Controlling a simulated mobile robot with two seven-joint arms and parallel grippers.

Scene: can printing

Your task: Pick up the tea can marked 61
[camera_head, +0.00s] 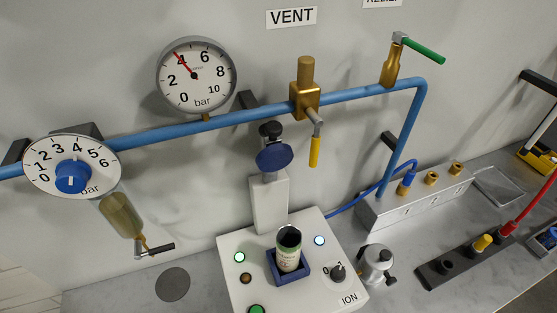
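A small can (289,254) with a pale label and a green band near its dark top stands upright in a blue square holder (290,274). The holder sits on a white machine box (240,287) at the lower middle, under a round blue head on a grey post. The marking on the can is too small to read, so I cannot tell whether it is 61. Neither of my grippers shows in the head view.
A blue pipe (360,93) with a gauge (197,76) and a regulator (72,167) runs along the wall above. A grey valve block (415,195), a small metal vessel (376,262) and a black rail (462,262) stand to the right. Counter at left front is mostly clear.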

